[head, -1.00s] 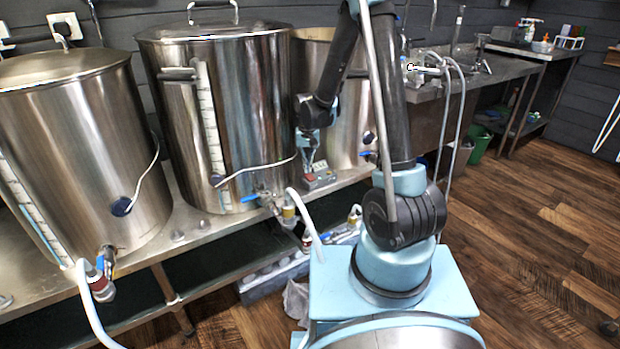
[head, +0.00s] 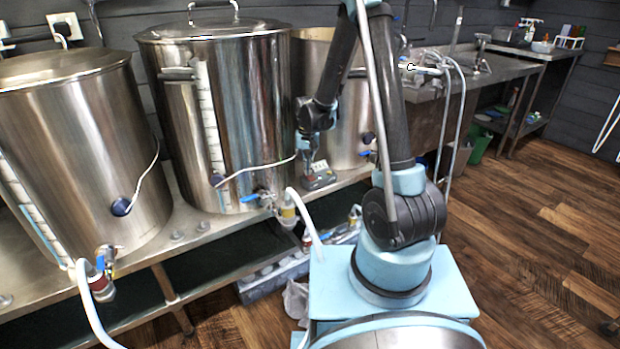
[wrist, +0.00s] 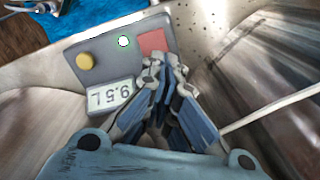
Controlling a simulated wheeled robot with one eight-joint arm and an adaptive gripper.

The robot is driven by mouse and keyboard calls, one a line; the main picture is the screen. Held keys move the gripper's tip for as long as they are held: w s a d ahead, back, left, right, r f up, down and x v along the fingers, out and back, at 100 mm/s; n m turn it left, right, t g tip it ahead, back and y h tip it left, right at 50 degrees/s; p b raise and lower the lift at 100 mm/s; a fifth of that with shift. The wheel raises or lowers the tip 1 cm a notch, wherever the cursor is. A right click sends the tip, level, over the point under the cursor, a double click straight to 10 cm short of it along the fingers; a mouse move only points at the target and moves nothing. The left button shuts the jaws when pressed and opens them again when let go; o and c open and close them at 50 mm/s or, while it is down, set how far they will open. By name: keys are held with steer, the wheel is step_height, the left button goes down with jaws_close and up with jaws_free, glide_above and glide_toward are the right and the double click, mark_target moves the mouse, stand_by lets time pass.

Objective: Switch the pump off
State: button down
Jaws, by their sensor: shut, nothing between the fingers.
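A grey control box (head: 319,178) sits on the steel bench between two kettles. In the wrist view its face (wrist: 105,64) carries a yellow round knob (wrist: 85,61), a small white button with a green rim (wrist: 124,41), a red square (wrist: 152,41) and a label or display reading 9.5 L (wrist: 110,94). My gripper (wrist: 163,63) is shut and empty. Its fingertips are at the lower edge of the red square in the wrist view; I cannot tell whether they touch it. In the head view my gripper (head: 308,172) is right at the box and hides part of it.
A large steel kettle (head: 240,110) stands left of the box, and another (head: 350,120) is behind my arm. A third kettle (head: 75,150) is at far left. Valves and a white hose (head: 308,220) hang at the bench front. Wood floor (head: 540,240) is open at right.

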steer(key=shift+f, duration=0.45)
steer(key=shift+r, duration=3)
